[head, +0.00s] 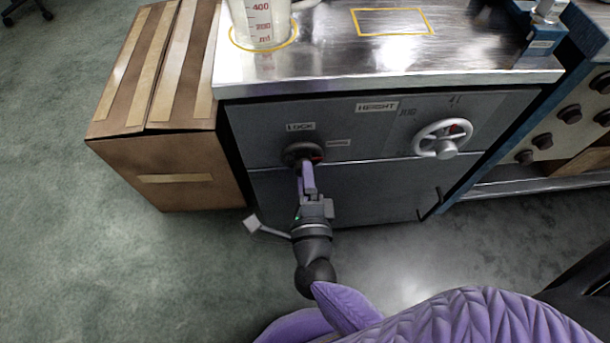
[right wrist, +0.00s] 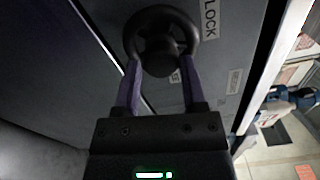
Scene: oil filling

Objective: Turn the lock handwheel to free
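The black lock handwheel (head: 300,152) sits on the grey cabinet front, just below the LOCK label (head: 300,127). A bit of red shows at its right side. My right gripper (head: 306,168) reaches up to it from below. In the right wrist view the handwheel (right wrist: 161,50) stands between the tips of the two purple fingers of the right gripper (right wrist: 160,68). The fingers are apart, one at each lower side of the wheel. I cannot tell whether they press on it. My left gripper is not in view.
A measuring beaker (head: 262,22) stands on the metal top (head: 330,68). A cardboard box (head: 185,170) is close on the left. A knobbed panel (head: 565,125) is at the right.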

